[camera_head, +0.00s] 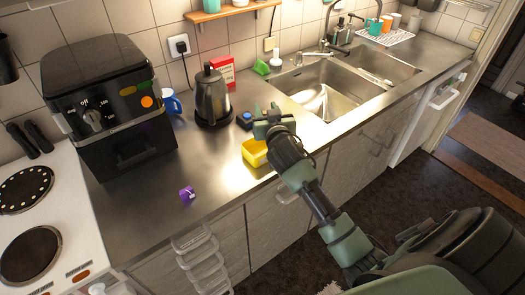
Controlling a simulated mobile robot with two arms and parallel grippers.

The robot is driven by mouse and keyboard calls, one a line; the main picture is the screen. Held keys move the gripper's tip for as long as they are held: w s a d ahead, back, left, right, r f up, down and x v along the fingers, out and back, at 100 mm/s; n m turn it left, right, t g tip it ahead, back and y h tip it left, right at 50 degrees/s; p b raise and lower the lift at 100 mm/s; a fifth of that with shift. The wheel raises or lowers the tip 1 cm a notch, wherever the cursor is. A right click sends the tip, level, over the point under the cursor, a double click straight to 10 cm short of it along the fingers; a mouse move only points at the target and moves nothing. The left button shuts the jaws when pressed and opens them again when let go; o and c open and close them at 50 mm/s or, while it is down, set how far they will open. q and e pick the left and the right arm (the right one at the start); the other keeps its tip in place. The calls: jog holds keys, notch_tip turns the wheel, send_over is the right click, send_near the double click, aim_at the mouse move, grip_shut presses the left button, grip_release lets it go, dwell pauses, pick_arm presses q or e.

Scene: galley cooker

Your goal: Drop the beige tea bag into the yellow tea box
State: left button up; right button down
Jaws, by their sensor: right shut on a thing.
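The yellow tea box (254,152) stands on the steel worktop near its front edge, partly covered by my right arm. My right gripper (264,124) is just above and behind the box in the picture. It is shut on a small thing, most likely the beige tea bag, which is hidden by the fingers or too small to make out. I cannot tell whether the held thing is over the box's opening. My left gripper is not in view.
A small blue box (244,120) stands just left of the gripper, near the kettle (212,97). A purple item (187,193) lies by the front edge. The black air fryer (110,105) is at left, the sink (322,98) at right.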

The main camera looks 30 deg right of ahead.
notch_tip(320, 180, down, 5)
jog(key=b, duration=0.4)
jog(key=c, duration=0.9)
grip_release()
jog(key=shift+o, duration=0.2)
jog(key=shift+s, duration=0.1)
jog(key=b+v, duration=0.1)
jog(key=v, duration=0.6)
jog(key=shift+s+a, duration=0.15)
jog(key=shift+s, duration=0.15)
